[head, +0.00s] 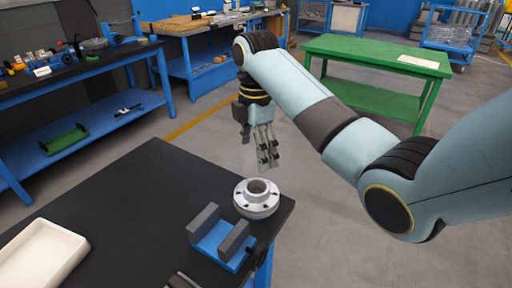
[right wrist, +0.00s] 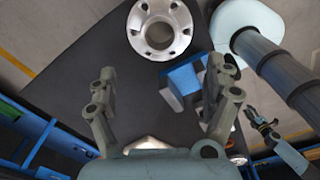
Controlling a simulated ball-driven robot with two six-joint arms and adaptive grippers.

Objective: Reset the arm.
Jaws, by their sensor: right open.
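The flanged shell (head: 257,197), a pale metal ring with a round bore and holes in its flange, stands near the right corner of the black table (head: 140,200). It also shows at the top of the right wrist view (right wrist: 160,28). My right gripper (head: 268,163) is open and empty, above and beyond the shell and apart from it. Its spread fingers show in the right wrist view (right wrist: 163,105) with nothing between them. A small dark tip at the bottom of the head view may be my left gripper (head: 181,281); its opening is unclear.
A blue fixture with two grey blocks (head: 222,240) stands beside the shell. A white tray (head: 42,254) lies at the table's left. A green table (head: 375,55) and blue workbenches (head: 85,75) stand farther off, with open floor between.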

